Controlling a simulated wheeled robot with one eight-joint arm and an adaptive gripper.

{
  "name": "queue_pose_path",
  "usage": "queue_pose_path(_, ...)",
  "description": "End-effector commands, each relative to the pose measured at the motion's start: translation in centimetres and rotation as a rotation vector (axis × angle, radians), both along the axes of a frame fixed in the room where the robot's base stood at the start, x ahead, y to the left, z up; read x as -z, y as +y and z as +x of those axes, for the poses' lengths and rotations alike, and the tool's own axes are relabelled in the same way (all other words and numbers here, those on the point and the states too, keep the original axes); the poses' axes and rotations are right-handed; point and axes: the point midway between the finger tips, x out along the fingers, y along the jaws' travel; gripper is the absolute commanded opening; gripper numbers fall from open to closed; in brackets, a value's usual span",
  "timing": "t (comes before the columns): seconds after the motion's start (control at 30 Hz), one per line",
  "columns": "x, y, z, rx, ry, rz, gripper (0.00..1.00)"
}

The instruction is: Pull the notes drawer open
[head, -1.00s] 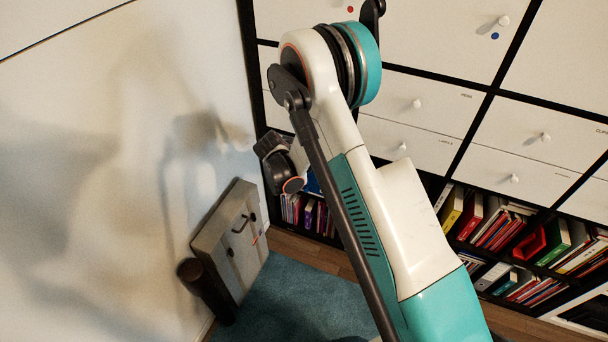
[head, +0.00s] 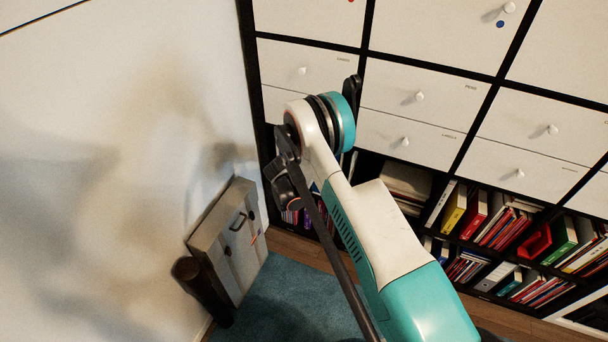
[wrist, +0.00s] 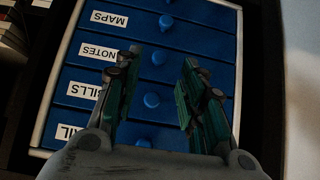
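The notes drawer (wrist: 190,63) is a blue drawer front with a white NOTES label (wrist: 98,52) and a round blue knob (wrist: 158,58) in the wrist view. It appears shut, in line with its neighbours. My gripper (wrist: 160,60) is open, with one finger on each side of the notes knob as seen in the picture. I see no contact, and the depth between fingertips and knob is hard to judge. In the head view my arm hides the gripper and almost all of the blue drawer unit.
Other blue drawers, MAPS (wrist: 205,35) and BILLS (wrist: 85,91), adjoin the notes drawer. A dark shelf side (wrist: 269,70) stands close at the right. The head view shows white drawers (head: 440,75), open shelves with binders (head: 455,207) and a box (head: 232,240) leaning on the wall.

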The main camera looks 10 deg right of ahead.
Motion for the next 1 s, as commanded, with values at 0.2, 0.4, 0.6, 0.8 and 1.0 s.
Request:
queue_pose_path(0.2, 2.5, -1.3, 1.8, 0.001, 0.001, 0.000, 0.37)
queue_pose_path(0.4, 3.1, -1.8, 2.4, 0.000, 0.001, 0.001, 0.37)
queue_pose_path(0.6, 3.1, -1.8, 2.5, 0.000, 0.001, 0.001, 0.37)
queue_pose_path(0.8, 3.1, -1.8, 2.5, 0.000, 0.001, 0.001, 0.08)
queue_pose_path(1.0, 3.1, -1.8, 2.5, 0.000, 0.001, 0.001, 0.00)
